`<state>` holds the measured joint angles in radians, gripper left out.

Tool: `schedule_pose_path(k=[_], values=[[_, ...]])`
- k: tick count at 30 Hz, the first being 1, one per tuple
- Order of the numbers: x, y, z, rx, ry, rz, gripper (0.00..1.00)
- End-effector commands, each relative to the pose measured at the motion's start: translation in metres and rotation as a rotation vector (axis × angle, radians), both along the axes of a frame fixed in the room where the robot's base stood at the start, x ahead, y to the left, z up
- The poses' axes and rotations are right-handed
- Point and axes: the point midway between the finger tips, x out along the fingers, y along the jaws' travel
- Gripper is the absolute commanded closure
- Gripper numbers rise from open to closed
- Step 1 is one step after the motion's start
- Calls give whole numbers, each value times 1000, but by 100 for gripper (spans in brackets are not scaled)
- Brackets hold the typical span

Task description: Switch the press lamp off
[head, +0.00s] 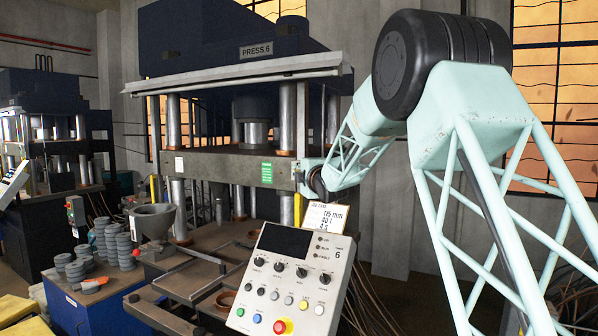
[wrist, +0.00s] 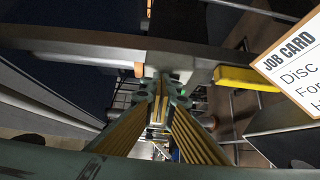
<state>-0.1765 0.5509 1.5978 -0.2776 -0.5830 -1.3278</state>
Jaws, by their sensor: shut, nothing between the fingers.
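The press (head: 225,45), a dark blue machine marked "PRESS 6", stands in the middle of the head view with steel columns. I cannot pick out its lamp or the lamp's switch for certain. A grey control panel (head: 335,275) with a dark screen, knobs, coloured buttons and a red button on yellow stands in front. My gripper (wrist: 160,98) shows in the wrist view, its striped yellow fingers brought together with nothing between them. The fingertips are by a pale bracket-like part under a grey bar; contact cannot be told.
A job card (head: 325,217) stands behind the panel; it also shows at the right of the wrist view (wrist: 298,65). A yellow bar (wrist: 243,78) is close right of my fingers. Stacked grey discs (head: 105,240) and a funnel-like bowl (head: 152,221) are at left.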

Motion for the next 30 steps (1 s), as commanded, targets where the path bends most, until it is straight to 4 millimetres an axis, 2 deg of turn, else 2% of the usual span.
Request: schedule_pose_path(k=[14, 30], values=[[-5, 1, 1, 1, -3, -2, 100], [-30, 10, 4, 1, -3, -3, 100]])
